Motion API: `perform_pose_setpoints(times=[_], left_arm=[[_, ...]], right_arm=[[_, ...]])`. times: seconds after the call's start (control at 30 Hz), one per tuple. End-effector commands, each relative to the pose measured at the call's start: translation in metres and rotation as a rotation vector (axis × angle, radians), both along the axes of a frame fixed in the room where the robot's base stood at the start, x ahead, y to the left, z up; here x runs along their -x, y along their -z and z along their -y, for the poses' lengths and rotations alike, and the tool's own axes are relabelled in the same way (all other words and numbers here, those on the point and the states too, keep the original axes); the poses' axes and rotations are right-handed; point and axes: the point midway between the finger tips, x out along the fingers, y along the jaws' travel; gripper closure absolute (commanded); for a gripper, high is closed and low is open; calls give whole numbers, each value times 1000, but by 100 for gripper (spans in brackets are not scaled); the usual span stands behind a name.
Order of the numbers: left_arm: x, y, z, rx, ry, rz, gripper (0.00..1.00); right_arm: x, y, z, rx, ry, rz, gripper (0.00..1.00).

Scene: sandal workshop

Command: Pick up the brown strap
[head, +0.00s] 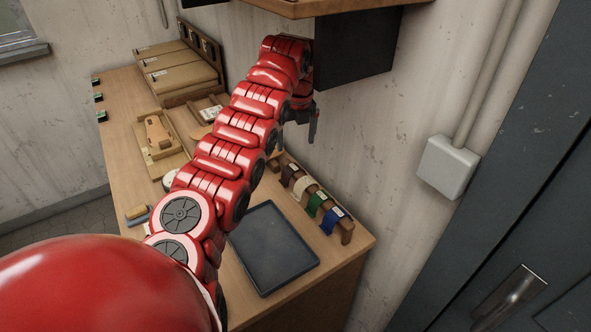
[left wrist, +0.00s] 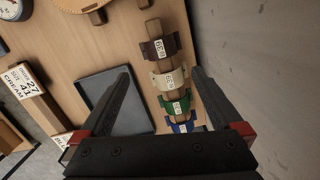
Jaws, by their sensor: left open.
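The brown strap (head: 289,172) is draped over the far end of a wooden bar, at the end of a row of straps. In the left wrist view the dark brown strap (left wrist: 158,49) has a small white label and lies at the top of the row. My left gripper (head: 312,128) hangs above and behind the rack, near the wall. In the left wrist view my left gripper (left wrist: 160,76) is open, its fingers spread on either side with nothing held. The strap lies ahead, slightly beyond the fingertips in the picture. My right gripper is not seen.
Cream (head: 302,186), green (head: 316,203) and blue (head: 331,220) straps share the bar (head: 347,232). A dark tray (head: 272,247) lies beside it. A black box (head: 354,48) under a shelf hangs close to my left arm. The wall is close behind the rack.

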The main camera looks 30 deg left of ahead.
Motion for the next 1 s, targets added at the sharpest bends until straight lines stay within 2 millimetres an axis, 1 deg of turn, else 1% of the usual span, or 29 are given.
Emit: perform_pose_setpoints(times=[0.03, 0.1, 0.3, 0.47, 0.57, 0.7, 0.83, 1.0], left_arm=[[0, 8, -1, 3, -1, -3, 0], [0, 25, -2, 6, -2, -6, 0], [-4, 60, -5, 3, -1, -5, 0], [-6, 72, -7, -1, -1, 1, 0], [-6, 80, -9, 0, -1, -5, 0], [-9, 101, -12, 3, 0, -7, 0], [-11, 118, -14, 1, -1, 0, 0], [-11, 124, -16, -1, -2, 0, 0]], right_arm=[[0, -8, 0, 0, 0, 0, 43], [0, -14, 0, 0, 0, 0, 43], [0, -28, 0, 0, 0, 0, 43], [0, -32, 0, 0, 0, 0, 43], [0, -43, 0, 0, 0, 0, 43], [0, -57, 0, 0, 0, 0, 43], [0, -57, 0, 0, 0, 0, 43], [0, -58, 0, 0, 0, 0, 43]])
